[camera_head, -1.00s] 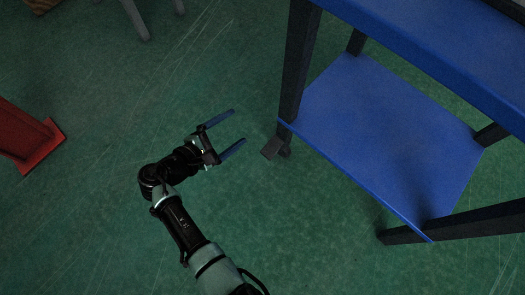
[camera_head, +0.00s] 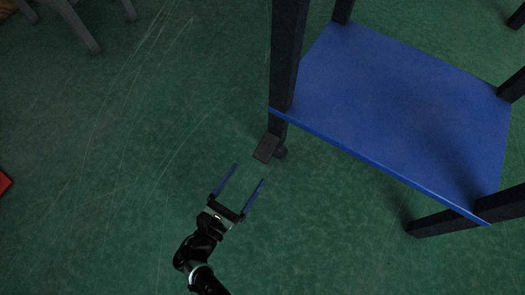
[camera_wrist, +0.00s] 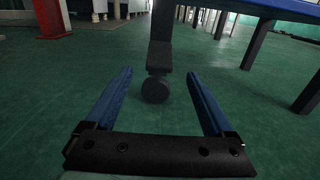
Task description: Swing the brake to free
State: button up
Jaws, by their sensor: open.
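The brake shows as a dark flat pedal (camera_head: 266,147) at the foot of the blue cart's near leg, beside a small dark caster (camera_head: 280,153). In the wrist view the pedal (camera_wrist: 158,62) stands above the round caster (camera_wrist: 155,90), straight ahead between my fingers. My gripper (camera_head: 250,172) is open and empty, its two blue fingers pointing up toward the pedal, a short gap short of it. In the wrist view my gripper (camera_wrist: 160,78) has both fingers spread wide, one on each side of the caster, with nothing between them touching.
The blue cart shelf (camera_head: 400,110) and its dark legs stand at the right. A red object (camera_head: 4,182) shows at the left edge and grey legs (camera_head: 75,22) at the top left. The green floor left of the cart is clear.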

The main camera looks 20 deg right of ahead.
aim_at(263, 153)
jog(key=b+x, duration=0.3)
jog(key=x, duration=0.6)
jog(key=shift+w+d, duration=0.15)
grip_shut()
